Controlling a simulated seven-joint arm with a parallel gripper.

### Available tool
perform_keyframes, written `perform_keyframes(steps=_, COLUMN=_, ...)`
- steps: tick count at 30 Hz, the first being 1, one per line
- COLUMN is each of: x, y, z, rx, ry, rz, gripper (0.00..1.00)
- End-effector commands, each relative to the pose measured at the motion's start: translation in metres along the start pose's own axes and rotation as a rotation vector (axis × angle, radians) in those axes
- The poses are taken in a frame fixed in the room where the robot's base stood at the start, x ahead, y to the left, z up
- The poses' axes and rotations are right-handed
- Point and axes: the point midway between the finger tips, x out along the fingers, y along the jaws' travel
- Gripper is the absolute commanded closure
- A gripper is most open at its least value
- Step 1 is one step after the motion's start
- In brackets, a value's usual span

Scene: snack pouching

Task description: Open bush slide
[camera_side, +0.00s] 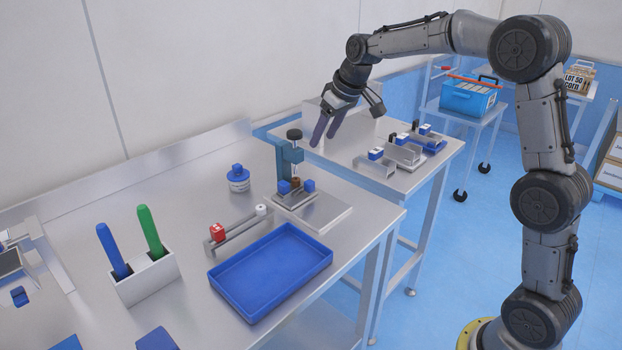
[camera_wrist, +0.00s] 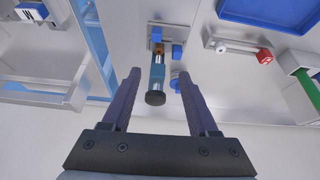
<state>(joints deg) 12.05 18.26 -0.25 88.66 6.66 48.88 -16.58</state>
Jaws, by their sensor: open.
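A small press (camera_side: 290,162) with a blue-grey column and a black knob stands on the bench. At its foot a brown bush (camera_side: 296,182) sits between two blue blocks (camera_side: 309,186) on a metal base; I cannot tell for sure which part is the slide. In the wrist view the press (camera_wrist: 157,72) shows upside down, with the bush (camera_wrist: 158,48) and a blue block (camera_wrist: 177,50) beyond it. My gripper (camera_side: 323,140) is open and empty, behind and right of the press, above the benches. In the wrist view its fingers (camera_wrist: 158,75) appear either side of the column, apart from it.
A blue-lidded jar (camera_side: 238,179) stands left of the press. In front are a rail with a red block (camera_side: 217,232), a blue tray (camera_side: 232,300) and a pen holder (camera_side: 147,282). A side table holds several metal fixtures (camera_side: 376,165). The steel plate (camera_side: 325,213) before the press is bare.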

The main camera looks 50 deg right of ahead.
Motion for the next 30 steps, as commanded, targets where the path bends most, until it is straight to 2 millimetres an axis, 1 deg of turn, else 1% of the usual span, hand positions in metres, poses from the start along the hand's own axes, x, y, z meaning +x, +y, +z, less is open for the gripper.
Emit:
perform_keyframes(steps=1, x=0.011, y=0.004, z=0.003, rx=0.009, ry=-0.021, rz=-0.001, gripper=0.40)
perform_keyframes(steps=3, x=0.021, y=0.008, z=0.007, rx=0.017, ry=-0.040, rz=-0.003, gripper=0.40)
perform_keyframes(steps=8, x=0.033, y=0.011, z=0.010, rx=0.023, ry=-0.048, rz=-0.002, gripper=0.40)
perform_keyframes(steps=11, x=0.047, y=0.010, z=0.011, rx=0.022, ry=-0.050, rz=-0.003, gripper=0.40)
perform_keyframes(steps=18, x=0.094, y=0.009, z=0.014, rx=0.021, ry=-0.050, rz=-0.003, gripper=0.40)
perform_keyframes(steps=24, x=0.130, y=0.009, z=0.015, rx=0.022, ry=-0.049, rz=-0.003, gripper=0.40)
perform_keyframes(steps=27, x=0.144, y=0.009, z=0.015, rx=0.022, ry=-0.048, rz=-0.003, gripper=0.40)
perform_keyframes(steps=30, x=0.153, y=0.009, z=0.016, rx=0.022, ry=-0.047, rz=-0.003, gripper=0.40)
